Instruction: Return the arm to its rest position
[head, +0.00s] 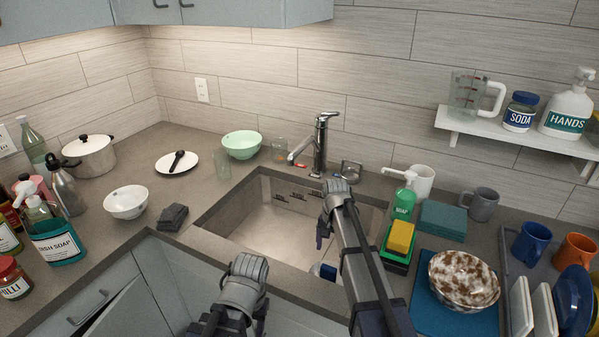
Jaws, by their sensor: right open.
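My right arm (362,265) reaches from the bottom edge over the right part of the sink (265,225). Its wrist bends down, and my right gripper (322,235) hangs over the basin, small and dark, with its jaws open. My arm partly hides it. A blue-and-white object (326,271) shows in the sink below that gripper, partly hidden by my arm; I cannot tell what it is. My left arm (243,285) shows at the bottom centre in front of the sink; its gripper is out of the frame.
A faucet (319,145) stands behind the sink. Right of my right arm are a green soap bottle (404,200), a yellow sponge (401,237) and a brown-and-white bowl (463,280). A cabinet door (110,306) stands ajar.

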